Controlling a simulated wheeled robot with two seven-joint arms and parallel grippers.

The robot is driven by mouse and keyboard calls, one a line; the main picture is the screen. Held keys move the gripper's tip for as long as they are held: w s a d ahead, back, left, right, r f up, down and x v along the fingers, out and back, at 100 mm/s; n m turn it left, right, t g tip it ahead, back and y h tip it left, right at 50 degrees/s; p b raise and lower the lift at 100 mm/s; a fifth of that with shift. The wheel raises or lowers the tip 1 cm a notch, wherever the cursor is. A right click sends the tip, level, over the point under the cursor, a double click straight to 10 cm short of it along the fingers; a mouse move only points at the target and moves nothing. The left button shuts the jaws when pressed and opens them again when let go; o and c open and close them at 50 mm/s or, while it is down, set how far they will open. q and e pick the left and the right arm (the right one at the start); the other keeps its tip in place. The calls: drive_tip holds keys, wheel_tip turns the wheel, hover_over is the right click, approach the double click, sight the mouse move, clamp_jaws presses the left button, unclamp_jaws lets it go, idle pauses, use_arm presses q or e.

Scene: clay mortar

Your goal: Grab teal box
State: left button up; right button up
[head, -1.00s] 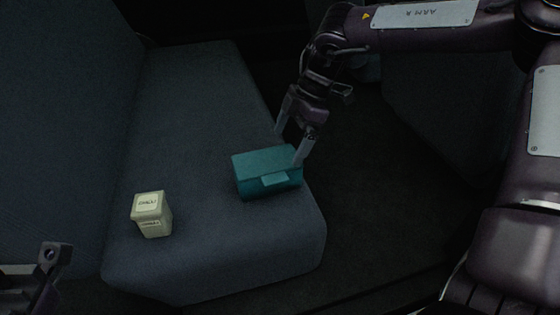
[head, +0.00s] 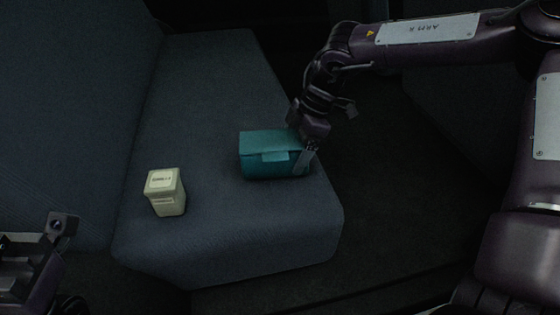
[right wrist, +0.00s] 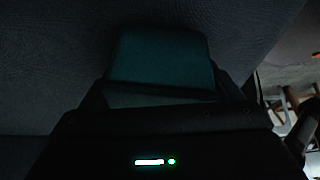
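The teal box (head: 268,165) lies on the dark seat cushion, near its right edge. My right gripper (head: 300,140) is at the box's right end, with one finger against the front side; the other finger is mostly hidden behind the box. In the right wrist view the box (right wrist: 160,58) fills the space between the two dark fingers, and the gripper looks shut on it. The box appears to rest on the seat. My left gripper (head: 45,245) is at the lower left edge, partly cut off, away from the box; its opening cannot be made out.
A cream lidded canister (head: 166,193) stands on the seat (head: 240,235) to the left of the box. The seat back (head: 60,120) rises at the left. The seat between canister and box is clear. Dark floor (head: 400,190) lies to the right of the seat.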

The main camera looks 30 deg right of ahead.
drive_tip(key=shift+s+d, duration=0.1)
drive_tip(key=shift+c, duration=1.2)
drive_tip(key=shift+d, duration=0.25)
drive_tip(key=c, duration=0.4)
drive_tip(key=shift+o, duration=0.2)
drive_tip(key=shift+r, duration=0.1)
drive_tip(key=shift+s+d+r, duration=0.1)
drive_tip(key=shift+d, duration=0.05)
